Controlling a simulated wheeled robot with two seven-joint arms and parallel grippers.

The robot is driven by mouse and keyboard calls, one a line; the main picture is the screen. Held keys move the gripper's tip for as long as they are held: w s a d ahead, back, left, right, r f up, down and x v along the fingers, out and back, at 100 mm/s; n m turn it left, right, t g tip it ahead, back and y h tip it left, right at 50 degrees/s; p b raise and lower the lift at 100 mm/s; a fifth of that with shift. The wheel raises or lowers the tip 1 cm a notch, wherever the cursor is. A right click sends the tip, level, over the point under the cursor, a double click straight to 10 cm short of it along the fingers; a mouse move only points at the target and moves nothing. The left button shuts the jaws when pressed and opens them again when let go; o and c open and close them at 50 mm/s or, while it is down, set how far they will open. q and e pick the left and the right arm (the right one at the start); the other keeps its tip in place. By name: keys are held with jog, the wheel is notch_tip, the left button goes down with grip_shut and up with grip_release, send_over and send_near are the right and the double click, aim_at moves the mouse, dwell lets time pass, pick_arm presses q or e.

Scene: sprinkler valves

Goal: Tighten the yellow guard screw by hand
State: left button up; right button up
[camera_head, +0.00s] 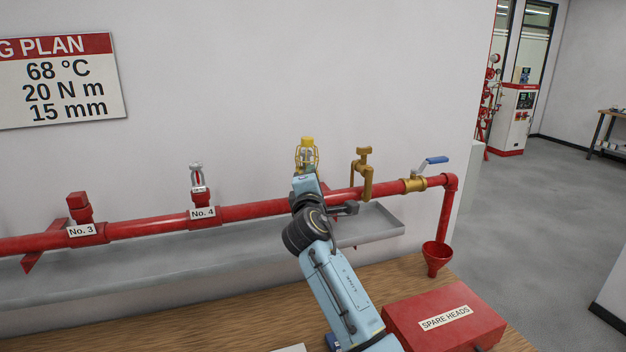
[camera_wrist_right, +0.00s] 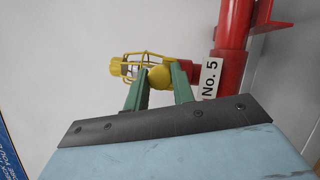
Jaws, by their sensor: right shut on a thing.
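The yellow wire guard (camera_head: 308,158) stands around a sprinkler head on the red pipe, with a yellow cap on top. It also shows in the wrist view (camera_wrist_right: 130,67), lying sideways in that picture. The round yellow guard screw (camera_wrist_right: 159,78) sits at the guard's base, between the two green fingers. My right gripper (camera_wrist_right: 161,73) is shut on this screw. In the head view my right gripper (camera_head: 306,176) is in front of the guard's lower part and hides the screw. My left gripper is in neither view.
The red pipe (camera_head: 260,209) runs along the wall above a grey trough (camera_head: 130,277). The No. 5 label (camera_wrist_right: 209,79) is beside the fingers. A brass valve (camera_head: 363,175) and a blue-handled valve (camera_head: 433,161) are at right. A red SPARE HEADS box (camera_head: 420,305) stands on the bench.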

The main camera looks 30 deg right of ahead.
jog(key=shift+f, duration=0.1)
jog(key=o, duration=1)
jog(key=shift+s+a, duration=0.1)
jog(key=b+v, duration=0.1)
jog(key=v, duration=1.2)
jog(key=shift+b, duration=0.35)
